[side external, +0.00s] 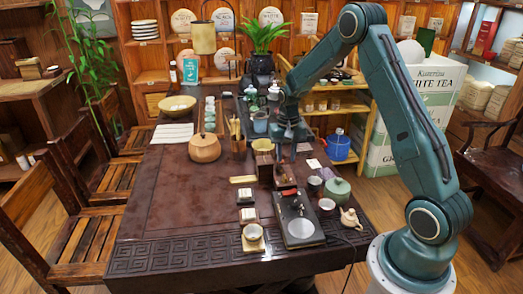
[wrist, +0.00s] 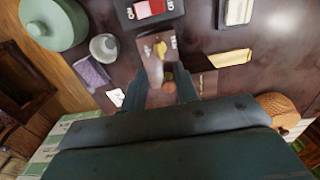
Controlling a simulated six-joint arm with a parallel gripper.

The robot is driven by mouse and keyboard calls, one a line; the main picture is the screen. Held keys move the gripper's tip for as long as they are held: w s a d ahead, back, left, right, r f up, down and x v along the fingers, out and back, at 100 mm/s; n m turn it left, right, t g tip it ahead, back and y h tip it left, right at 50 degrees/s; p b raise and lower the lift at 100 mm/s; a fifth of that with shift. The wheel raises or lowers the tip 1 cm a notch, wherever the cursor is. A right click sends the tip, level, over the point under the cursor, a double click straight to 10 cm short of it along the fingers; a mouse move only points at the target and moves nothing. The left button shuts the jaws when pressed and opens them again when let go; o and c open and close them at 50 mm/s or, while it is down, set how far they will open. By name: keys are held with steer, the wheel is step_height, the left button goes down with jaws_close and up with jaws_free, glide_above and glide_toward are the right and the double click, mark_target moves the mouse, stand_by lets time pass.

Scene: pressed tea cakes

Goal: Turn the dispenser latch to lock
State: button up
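The dispenser is a small upright box (wrist: 149,62) below centre-top in the wrist view, with pale lettering on both sides of its front. A small yellow latch (wrist: 160,48) sits on it; its exact turn angle is too small to judge. In the side external view the dispenser (side external: 284,180) is a reddish-brown block behind the black tray, and its latch cannot be made out. My gripper (wrist: 170,90) points down at the dispenser, its two dark fingers apart with a gap between them. The fingertips stand short of the latch. In the side external view my gripper (side external: 293,150) hangs just above and behind the dispenser.
A black tray (side external: 314,222) lies in front of the dispenser. A green lidded pot (side external: 337,190) and small cups (side external: 327,204) stand to its right.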

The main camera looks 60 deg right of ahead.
mark_target(285, 176)
steer(key=shift+f, duration=3.85)
jaws_close()
